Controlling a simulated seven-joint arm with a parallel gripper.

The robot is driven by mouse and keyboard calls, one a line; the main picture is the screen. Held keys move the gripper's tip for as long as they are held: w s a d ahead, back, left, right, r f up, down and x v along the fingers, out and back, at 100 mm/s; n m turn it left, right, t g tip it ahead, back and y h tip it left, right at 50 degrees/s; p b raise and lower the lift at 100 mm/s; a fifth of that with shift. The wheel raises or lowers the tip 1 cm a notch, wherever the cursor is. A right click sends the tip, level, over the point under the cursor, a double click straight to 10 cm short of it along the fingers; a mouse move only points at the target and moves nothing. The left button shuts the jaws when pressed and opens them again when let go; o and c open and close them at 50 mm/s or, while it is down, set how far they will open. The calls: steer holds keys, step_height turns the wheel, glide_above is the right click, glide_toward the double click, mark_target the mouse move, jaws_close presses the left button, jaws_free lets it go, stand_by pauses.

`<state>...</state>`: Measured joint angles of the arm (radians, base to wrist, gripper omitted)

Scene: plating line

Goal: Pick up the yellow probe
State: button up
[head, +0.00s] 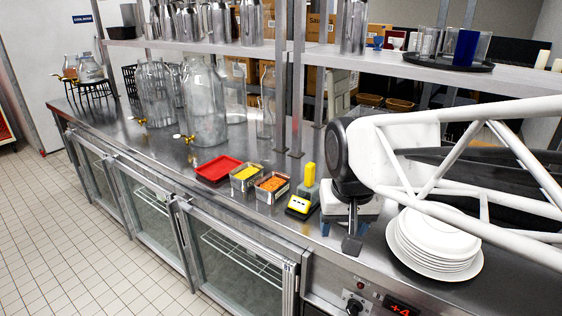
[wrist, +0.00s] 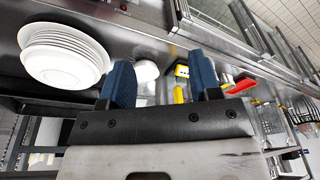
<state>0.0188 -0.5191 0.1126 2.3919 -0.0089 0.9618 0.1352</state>
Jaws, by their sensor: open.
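The yellow probe (head: 310,174) stands upright behind a small yellow and black device (head: 299,204) on the steel counter, in the head view. In the wrist view a yellow piece that looks like the probe (wrist: 178,95) shows between my blue fingers, partly cut off by the gripper body, with the yellow device (wrist: 181,71) beyond it. My gripper (wrist: 163,80) is open, its fingers wide apart with nothing held. In the head view my gripper (head: 345,226) is just right of the probe and device, partly hidden by my arm, apart from them.
Left of the device stand metal tins of orange (head: 272,183) and yellow food (head: 245,172), and a red tray (head: 218,168). A stack of white plates (head: 435,245) stands to the right, close to my arm. Shelf posts (head: 298,80) rise behind. Glass dispensers (head: 203,105) stand further left.

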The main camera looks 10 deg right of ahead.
steer(key=w+d+r+m+g, duration=0.1)
steer(key=w+d+m, duration=0.15)
steer(key=w, duration=1.65)
steer(key=m+g, duration=0.1)
steer(key=m, duration=0.4)
glide_above(310, 164)
steer(key=s, duration=0.1)
step_height(310, 164, down, 6)
steer(key=shift+r, duration=0.2)
steer(key=shift+w+d+f, duration=0.15)
steer(key=shift+w+f, duration=0.15)
steer(key=shift+w, duration=0.2)
steer(key=shift+f, duration=1.3)
steer(key=shift+f, duration=2.6)
steer(key=shift+w, duration=0.1)
